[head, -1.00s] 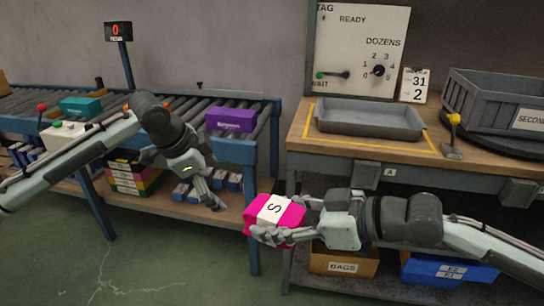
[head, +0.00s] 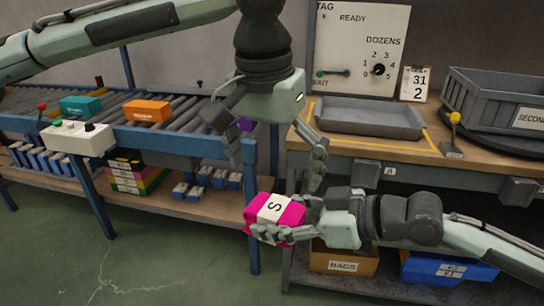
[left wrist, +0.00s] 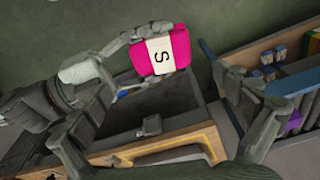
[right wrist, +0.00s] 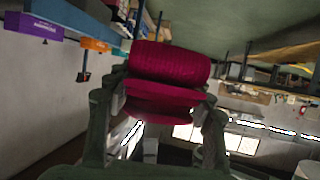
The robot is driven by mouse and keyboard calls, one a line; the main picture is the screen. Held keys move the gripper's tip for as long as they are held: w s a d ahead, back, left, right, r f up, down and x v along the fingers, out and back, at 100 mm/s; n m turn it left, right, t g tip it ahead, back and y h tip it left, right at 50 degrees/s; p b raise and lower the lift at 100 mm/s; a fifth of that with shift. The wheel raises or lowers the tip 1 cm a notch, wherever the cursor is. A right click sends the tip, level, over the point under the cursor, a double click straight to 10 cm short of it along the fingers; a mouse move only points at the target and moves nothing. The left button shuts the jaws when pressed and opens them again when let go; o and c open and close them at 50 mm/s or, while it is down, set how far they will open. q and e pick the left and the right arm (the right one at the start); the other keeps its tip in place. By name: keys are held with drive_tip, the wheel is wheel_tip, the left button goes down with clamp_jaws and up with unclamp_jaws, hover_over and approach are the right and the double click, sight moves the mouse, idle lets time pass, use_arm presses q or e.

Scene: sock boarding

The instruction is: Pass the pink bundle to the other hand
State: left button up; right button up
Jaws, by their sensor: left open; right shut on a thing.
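The pink bundle (head: 291,213) has a white band marked S and is held in my right gripper (head: 280,225), in front of the gap between the conveyor and the bench. The bundle also shows in the left wrist view (left wrist: 180,48), and in the right wrist view the folded bundle (right wrist: 168,65) sits between the fingers. My left gripper (head: 275,165) is open and empty, pointing down above the bundle and apart from it. In the left wrist view its fingers (left wrist: 258,90) are spread wide.
A roller conveyor (head: 200,135) with a teal box (head: 80,106) and an orange box (head: 147,111) stands at left. The bench at right holds a grey tray (head: 368,120) and a grey crate (head: 500,100). A BAGS box (head: 343,262) and a blue bin (head: 440,270) sit below.

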sight(276, 207)
use_arm(q)
drive_tip(key=f, duration=0.3)
drive_tip(key=w+f, duration=0.1)
drive_tip(key=f, duration=0.5)
drive_tip(key=shift+w+d+f, duration=0.2)
drive_tip(key=shift+d+f, duration=0.1)
drive_tip(key=shift+d, duration=0.05)
drive_tip(key=c, duration=0.9)
drive_tip(key=shift+c, duration=0.8)
use_arm(e)
drive_tip(key=o, duration=1.3)
